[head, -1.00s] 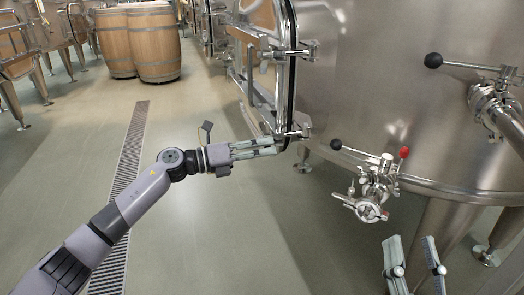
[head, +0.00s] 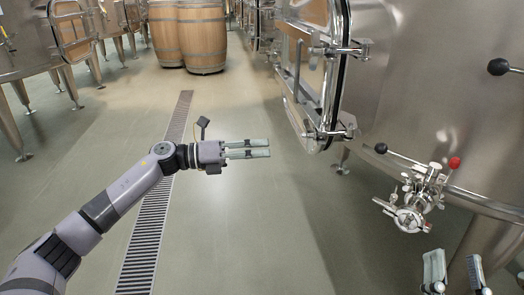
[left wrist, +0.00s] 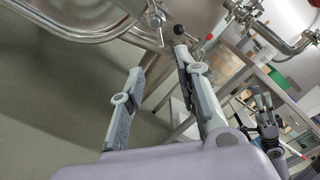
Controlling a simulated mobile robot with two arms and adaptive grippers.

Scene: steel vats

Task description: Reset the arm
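My left arm reaches in from the lower left of the head view. Its gripper (head: 268,148) points right, with two parallel fingers apart and nothing between them. Bare floor shows around it, left of the open vat door. In the left wrist view the same gripper's fingers (left wrist: 160,58) stand apart and empty. My right gripper (head: 455,258) is at the bottom right corner of the head view, fingers spread and empty, below the vat's valve. It also shows small at the right of the left wrist view (left wrist: 262,103).
A steel vat (head: 430,90) fills the right, with its open door (head: 343,70) and a valve (head: 412,205) with a red knob sticking out. Barrels (head: 203,38) stand at the back. Another vat (head: 20,45) is at upper left. The floor (head: 240,230) between is clear.

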